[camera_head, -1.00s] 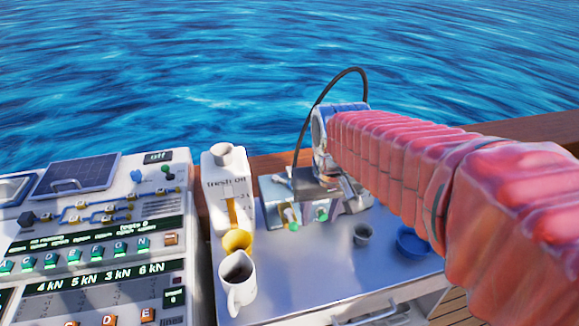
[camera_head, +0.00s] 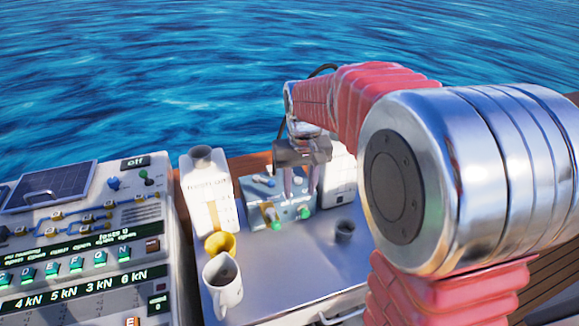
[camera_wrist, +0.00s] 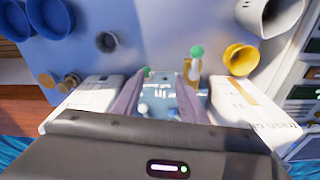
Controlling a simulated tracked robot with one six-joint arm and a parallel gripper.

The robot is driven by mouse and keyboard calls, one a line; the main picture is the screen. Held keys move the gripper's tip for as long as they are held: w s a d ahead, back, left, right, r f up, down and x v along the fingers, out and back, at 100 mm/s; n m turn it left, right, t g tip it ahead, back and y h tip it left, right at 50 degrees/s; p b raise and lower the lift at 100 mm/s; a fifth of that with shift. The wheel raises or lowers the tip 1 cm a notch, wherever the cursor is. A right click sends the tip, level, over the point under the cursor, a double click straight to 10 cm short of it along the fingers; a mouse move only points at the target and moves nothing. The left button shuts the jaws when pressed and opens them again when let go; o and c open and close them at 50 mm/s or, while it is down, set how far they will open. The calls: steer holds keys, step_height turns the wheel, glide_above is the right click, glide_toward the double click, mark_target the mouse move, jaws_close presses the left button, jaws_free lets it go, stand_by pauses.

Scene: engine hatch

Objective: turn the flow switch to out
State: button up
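A small grey-blue box (camera_head: 258,195) with little levers on its top and green-tipped taps on its front stands at the back of the grey table. I cannot read which lever is the flow switch. One blue-tipped lever (camera_head: 267,181) shows left of my gripper. My gripper (camera_head: 299,198) points down over the right part of the box, its two fingers apart with nothing held between them. In the wrist view, the fingers (camera_wrist: 163,74) frame the box top (camera_wrist: 160,100), with pale round knobs low between them. Contact with a lever cannot be told.
Left of the box stand a white dispenser (camera_head: 207,190), a yellow cup (camera_head: 220,244) and a white mug (camera_head: 222,284). A white box (camera_head: 338,178) is close on the right, with a small grey cup (camera_head: 345,230) in front. A console (camera_head: 85,240) fills the left.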

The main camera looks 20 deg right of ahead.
steer(key=w+d, duration=0.4)
steer(key=w, duration=0.8)
step_height(320, 180, up, 6)
steer(key=g, duration=0.1)
glide_above(293, 176)
steer(key=s+d, duration=0.1)
steer(key=s, duration=0.1)
steer(key=shift+f, duration=0.25)
step_height(293, 176, down, 14)
steer(key=shift+r, duration=0.1)
steer(key=shift+c, duration=0.5)
jaws_close()
